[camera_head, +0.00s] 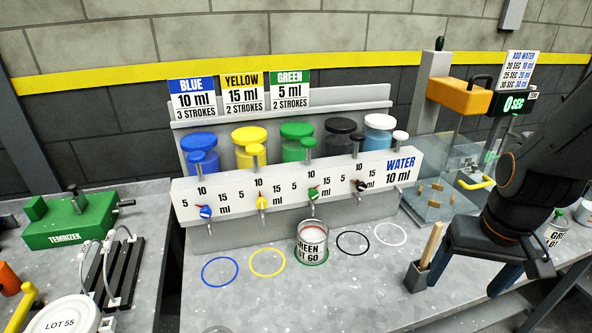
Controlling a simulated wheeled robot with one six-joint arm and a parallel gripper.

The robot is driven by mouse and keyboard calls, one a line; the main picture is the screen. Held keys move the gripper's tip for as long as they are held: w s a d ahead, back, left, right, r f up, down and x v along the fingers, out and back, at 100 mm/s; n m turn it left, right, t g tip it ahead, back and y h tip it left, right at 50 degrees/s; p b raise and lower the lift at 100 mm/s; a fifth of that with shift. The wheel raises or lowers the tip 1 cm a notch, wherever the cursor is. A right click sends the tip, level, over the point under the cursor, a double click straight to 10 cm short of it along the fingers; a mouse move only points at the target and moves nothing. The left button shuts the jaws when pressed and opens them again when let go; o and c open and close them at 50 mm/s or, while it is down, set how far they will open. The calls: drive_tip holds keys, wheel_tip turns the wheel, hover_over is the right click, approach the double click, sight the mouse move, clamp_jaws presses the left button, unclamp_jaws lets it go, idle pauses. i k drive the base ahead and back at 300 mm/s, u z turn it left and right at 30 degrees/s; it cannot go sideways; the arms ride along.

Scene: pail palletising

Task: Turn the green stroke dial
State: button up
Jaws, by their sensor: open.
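The green stroke dial (313,193) is on the white dispenser panel, below the green canister (297,148), with the marks 5, 10 and 15 ml around it. It is small, and its exact setting is hard to read. A sign (290,90) above reads GREEN, 5 ml, 2 strokes. A pail (312,243) labelled GREEN and 60 stands on the green ring under the green spout. My gripper (528,285) points down at the far right, with its fingers apart and nothing seen between them. It is well away from the dial.
Blue (205,211), yellow (262,202) and black (360,186) dials flank the green one. A grey holder (416,277) with a wooden stick stands left of my gripper. A clear-sided scale or mixer (440,180) stands behind. Bench front centre is clear.

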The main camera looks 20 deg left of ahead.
sight(313, 194)
drive_tip(key=u, duration=0.7)
drive_tip(key=k, duration=1.3)
drive_tip(key=z, duration=0.6)
drive_tip(key=i, duration=0.5)
drive_tip(key=z, duration=0.1)
